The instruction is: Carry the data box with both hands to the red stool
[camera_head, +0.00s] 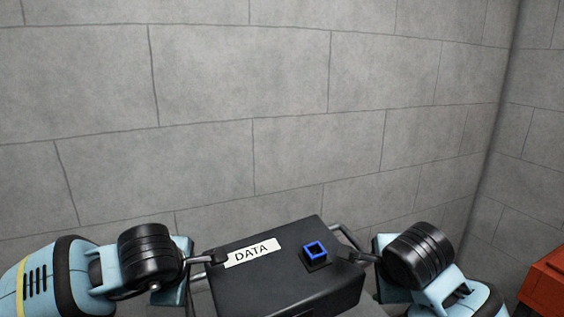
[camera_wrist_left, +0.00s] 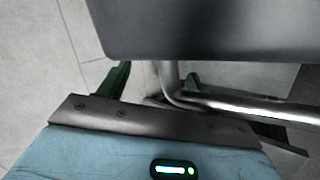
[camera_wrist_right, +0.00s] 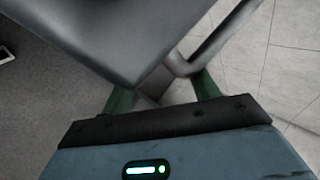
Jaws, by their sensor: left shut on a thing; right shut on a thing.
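The data box (camera_head: 285,285) is a black box with a white "DATA" label and a blue square socket on its top. It hangs between my two grippers at the bottom middle of the head view, slightly tilted in the picture. My left gripper (camera_head: 208,259) is shut on the metal handle at the box's left side; the handle bar (camera_wrist_left: 235,108) shows in the left wrist view. My right gripper (camera_head: 362,256) is shut on the right-side handle, whose bend (camera_wrist_right: 180,65) shows in the right wrist view. The box's underside is hidden in the head view. I cannot identify the red stool for certain.
A grey block wall (camera_head: 250,110) fills most of the head view, with a corner at the right. A red object (camera_head: 546,285) is cut off at the lower right edge. Pale floor tiles (camera_wrist_right: 285,60) show in the right wrist view.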

